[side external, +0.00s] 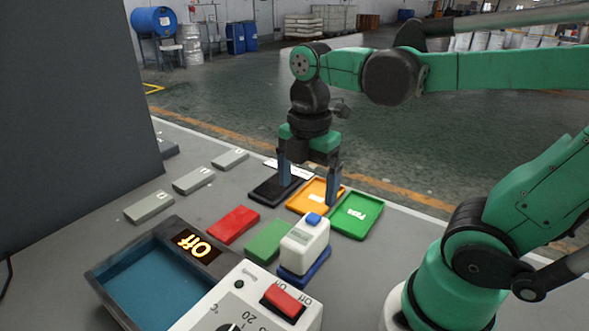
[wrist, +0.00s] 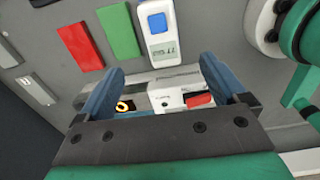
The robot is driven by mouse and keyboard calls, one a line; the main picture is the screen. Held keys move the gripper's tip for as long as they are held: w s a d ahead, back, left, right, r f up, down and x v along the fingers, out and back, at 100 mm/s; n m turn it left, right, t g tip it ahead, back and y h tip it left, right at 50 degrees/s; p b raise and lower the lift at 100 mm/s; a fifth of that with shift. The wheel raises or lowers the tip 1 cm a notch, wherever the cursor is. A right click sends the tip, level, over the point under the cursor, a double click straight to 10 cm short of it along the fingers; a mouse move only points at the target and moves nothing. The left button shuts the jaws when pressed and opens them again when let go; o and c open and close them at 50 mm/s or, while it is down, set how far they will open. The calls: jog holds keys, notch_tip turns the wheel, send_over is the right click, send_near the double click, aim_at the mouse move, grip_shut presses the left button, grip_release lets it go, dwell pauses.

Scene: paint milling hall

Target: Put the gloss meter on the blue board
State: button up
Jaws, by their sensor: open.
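The gloss meter (side external: 305,243), a white box with a blue button on top and a small display, stands upright on the blue board (side external: 318,271) in the side view. Only the board's edges show around its foot. The meter (wrist: 153,48) also shows at the top middle of the wrist view, beyond the fingertips. My gripper (side external: 308,194) points down, open and empty, over the black and orange trays, behind the meter and apart from it. Its two blue fingers (wrist: 163,72) show spread in the wrist view, with nothing between them.
A red board (side external: 233,225) and a green board (side external: 268,239) lie left of the meter. Black (side external: 268,190), orange (side external: 307,198) and green (side external: 356,215) trays lie behind. A machine with a blue basin (side external: 150,291) and red switch (side external: 285,300) stands in front. Several grey blocks lie left.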

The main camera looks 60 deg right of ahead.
jog(key=m, duration=0.1)
jog(key=m+t, duration=0.1)
jog(key=m, duration=0.1)
jog(key=shift+w+a+f+m, duration=0.2)
jog(key=shift+w+f+m, duration=0.15)
jog(key=shift+m, duration=0.05)
jog(key=m, duration=0.1)
jog(key=m+t, duration=0.1)
jog(key=m, duration=0.1)
jog(key=shift+w+a+f+t, duration=0.2)
jog(key=shift+w+f+t, duration=0.05)
jog(key=shift+w+t, duration=0.15)
jog(key=m, duration=0.1)
jog(key=m+t, duration=0.1)
jog(key=m, duration=0.1)
jog(key=shift+w+a+f, duration=0.1)
jog(key=shift+w+a, duration=0.05)
jog(key=shift+w, duration=0.1)
jog(key=m+t, duration=0.1)
jog(key=m, duration=0.1)
jog(key=w+m+t, duration=0.1)
jog(key=m, duration=0.2)
jog(key=m+t, duration=0.1)
jog(key=m, duration=0.1)
jog(key=shift+w+a+f+m, duration=0.1)
jog(key=shift+w+a+m, duration=0.1)
jog(key=shift+a+m, duration=0.2)
